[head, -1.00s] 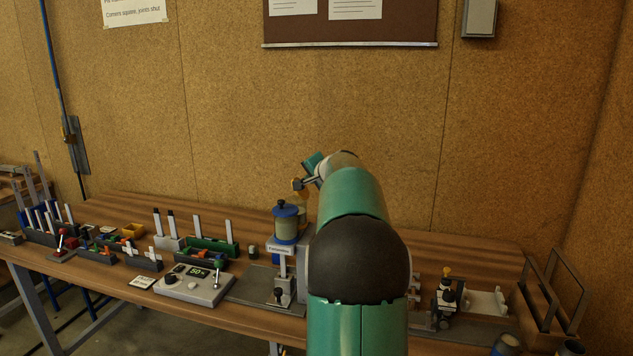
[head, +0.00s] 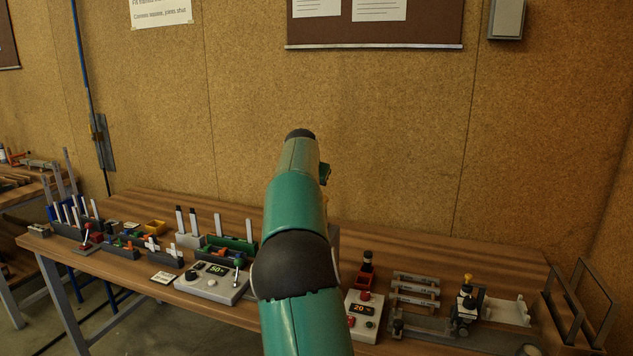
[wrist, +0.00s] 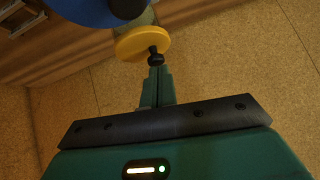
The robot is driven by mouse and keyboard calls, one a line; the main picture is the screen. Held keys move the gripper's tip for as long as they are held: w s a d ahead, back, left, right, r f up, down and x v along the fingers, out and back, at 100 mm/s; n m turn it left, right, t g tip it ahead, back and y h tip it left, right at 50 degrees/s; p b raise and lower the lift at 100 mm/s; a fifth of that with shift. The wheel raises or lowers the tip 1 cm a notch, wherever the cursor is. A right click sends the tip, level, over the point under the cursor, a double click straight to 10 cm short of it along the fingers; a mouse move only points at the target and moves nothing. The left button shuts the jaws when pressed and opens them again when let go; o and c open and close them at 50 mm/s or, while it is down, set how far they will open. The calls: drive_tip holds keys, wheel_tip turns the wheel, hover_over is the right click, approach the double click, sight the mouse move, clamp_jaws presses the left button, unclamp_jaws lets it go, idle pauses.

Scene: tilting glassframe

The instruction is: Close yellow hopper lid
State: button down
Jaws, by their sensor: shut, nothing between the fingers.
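The yellow hopper lid (wrist: 140,44) is a round yellow disc with a black knob (wrist: 156,57), in the upper middle of the wrist view. A pale hopper body (wrist: 149,17) shows partly behind it. My gripper (wrist: 158,70) has its fingers together and empty, with the tips right at the knob; I cannot tell whether they touch it. The lid's edge is seen at a slant, and I cannot tell how far open it is. In the head view my arm hides the hoppers and my gripper.
A blue lid (wrist: 78,10) with a dark knob is close by at the top of the wrist view. In the head view, a control box reading 50 (head: 212,282) and one reading 20 (head: 362,312) flank my arm on the bench. Racks stand left; a tilted frame (head: 592,300) stands right.

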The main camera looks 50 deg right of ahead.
drive_tip(key=shift+w+f, duration=0.15)
drive_tip(key=shift+f, duration=0.05)
idle(0.4)
drive_tip(key=shift+r, duration=0.2)
drive_tip(key=shift+r, duration=0.65)
drive_tip(key=shift+a+r, duration=0.1)
drive_tip(key=shift+r, duration=0.05)
